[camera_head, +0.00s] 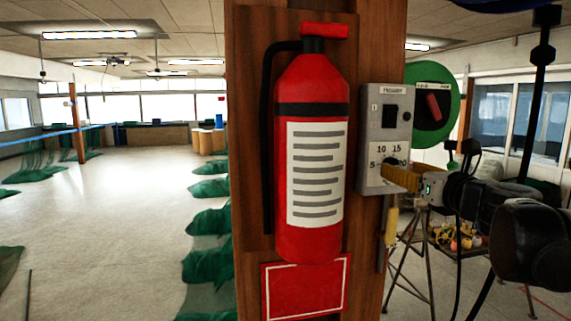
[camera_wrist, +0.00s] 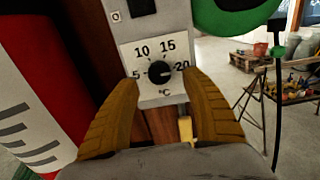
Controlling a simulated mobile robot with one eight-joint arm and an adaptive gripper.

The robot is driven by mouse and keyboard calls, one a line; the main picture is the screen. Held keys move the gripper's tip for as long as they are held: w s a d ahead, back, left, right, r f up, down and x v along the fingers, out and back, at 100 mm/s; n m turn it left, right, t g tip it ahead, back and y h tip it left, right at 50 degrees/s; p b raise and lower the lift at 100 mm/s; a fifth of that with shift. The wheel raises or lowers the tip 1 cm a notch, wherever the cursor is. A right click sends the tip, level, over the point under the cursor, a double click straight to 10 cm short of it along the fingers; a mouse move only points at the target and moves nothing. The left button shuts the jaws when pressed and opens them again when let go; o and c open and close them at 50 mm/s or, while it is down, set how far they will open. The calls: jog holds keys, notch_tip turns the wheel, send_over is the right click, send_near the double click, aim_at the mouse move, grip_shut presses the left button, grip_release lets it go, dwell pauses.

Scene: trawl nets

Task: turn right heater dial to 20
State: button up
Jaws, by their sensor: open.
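The heater control is a grey box (camera_head: 371,150) on the wooden post, right of the fire extinguisher. Its round black dial (camera_wrist: 159,73) sits on a white plate (camera_wrist: 148,49) marked 5, 10, 15, 20 and °C. A small pale mark on the dial appears to face right, towards the 20, but it is too small to read surely. My gripper (camera_wrist: 159,80) is open, with one yellow-brown finger on each side of the dial and a visible gap at both. In the head view my gripper (camera_head: 403,178) reaches the box from the right and hides most of the dial.
The red fire extinguisher (camera_head: 312,160) hangs close left of the box. A black rocker switch (camera_head: 390,116) sits above the dial. A green disc with a red lever (camera_head: 434,107) is behind to the right. A yellow-handled tool (camera_head: 391,226) hangs below the box.

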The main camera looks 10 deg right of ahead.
jog(key=s, duration=0.8)
jog(key=shift+s, duration=0.2)
jog(key=shift+d, duration=0.1)
jog(key=s+a+f+n+g+y+b, duration=0.15)
jog(key=a+f+n+b, duration=0.45)
jog(key=f, duration=0.7)
jog(key=s+a+f+n+g+y+b, duration=0.1)
jog(key=s+a+f+n+g+b, duration=0.15)
jog(key=a+f+n+b, duration=0.7)
jog(key=s+a+f+n+g+y+b, duration=0.1)
jog(key=a+f+n+g+b, duration=0.2)
jog(key=f, duration=1.3)
jog(key=s+f+n+g+h+b, duration=0.1)
jog(key=s+f+n+b, duration=0.2)
jog(key=f, duration=0.6)
jog(key=s+f+n+g+h+b, duration=0.1)
jog(key=s+f+n+b, duration=0.2)
jog(key=f+n+b, duration=0.4)
jog(key=s+f+n+g+h+b, duration=0.2)
jog(key=s+f+n+b, duration=0.2)
jog(key=f+n, duration=0.3)
notch_tip(320, 180, down, 5)
jog(key=shift+f+b, duration=0.2)
jog(key=shift+b, duration=0.65)
jog(key=shift+w, duration=0.1)
